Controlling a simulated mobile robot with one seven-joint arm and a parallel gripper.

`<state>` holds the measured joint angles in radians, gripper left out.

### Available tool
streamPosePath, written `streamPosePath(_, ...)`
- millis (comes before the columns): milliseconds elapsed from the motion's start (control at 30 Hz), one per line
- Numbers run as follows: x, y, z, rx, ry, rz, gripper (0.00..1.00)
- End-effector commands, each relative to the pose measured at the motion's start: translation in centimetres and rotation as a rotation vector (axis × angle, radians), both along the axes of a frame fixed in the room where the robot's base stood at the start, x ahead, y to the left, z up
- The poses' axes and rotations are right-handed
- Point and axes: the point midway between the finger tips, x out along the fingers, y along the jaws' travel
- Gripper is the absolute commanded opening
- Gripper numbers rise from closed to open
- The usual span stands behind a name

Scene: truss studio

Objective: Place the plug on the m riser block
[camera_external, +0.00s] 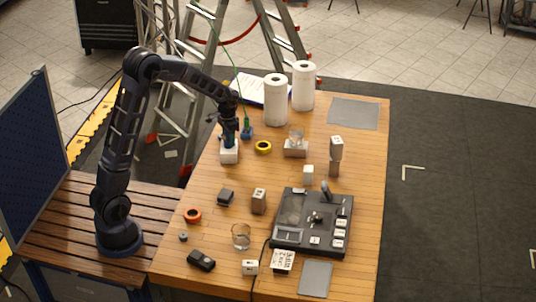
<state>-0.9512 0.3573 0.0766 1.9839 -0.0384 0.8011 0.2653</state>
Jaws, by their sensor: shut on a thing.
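My gripper (229,139) points down at the back left of the wooden table, directly over a white block (229,156). It is shut on a small dark thing, which I take to be the plug; the fingers hide most of it. I cannot tell whether the held thing touches the block. The white block looks like the m riser block, but no marking on it is readable. A blue piece (247,132) with a thin green cable stands just right of the gripper, apart from the white block.
A yellow tape roll (263,147), a white block with a clear item (296,151) and two paper rolls (275,103) stand to the right. A black device (312,222) fills the front right. A dark block (226,196) and a glass (241,236) stand nearer the front.

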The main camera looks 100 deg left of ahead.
Motion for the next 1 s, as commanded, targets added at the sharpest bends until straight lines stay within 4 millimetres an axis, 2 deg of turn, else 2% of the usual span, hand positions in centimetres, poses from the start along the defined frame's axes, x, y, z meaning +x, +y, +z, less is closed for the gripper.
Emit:
streamPosePath(67,0.0,0.0,-0.2,-0.001,0.001,0.000,0.15)
streamPosePath(100,0.0,0.0,-0.2,-0.001,0.001,0.000,0.49)
streamPosePath(167,0.0,0.0,-0.2,-0.001,0.001,0.000,0.61)
streamPosePath(200,0.0,0.0,-0.2,-0.001,0.001,0.000,0.63)
streamPosePath(567,0.0,0.0,0.4,0.001,-0.001,0.000,0.63)
streamPosePath(667,0.0,0.0,1.4,0.001,-0.001,0.000,0.63)
streamPosePath(1000,0.1,0.0,7.9,0.003,-0.001,0.000,0.63)
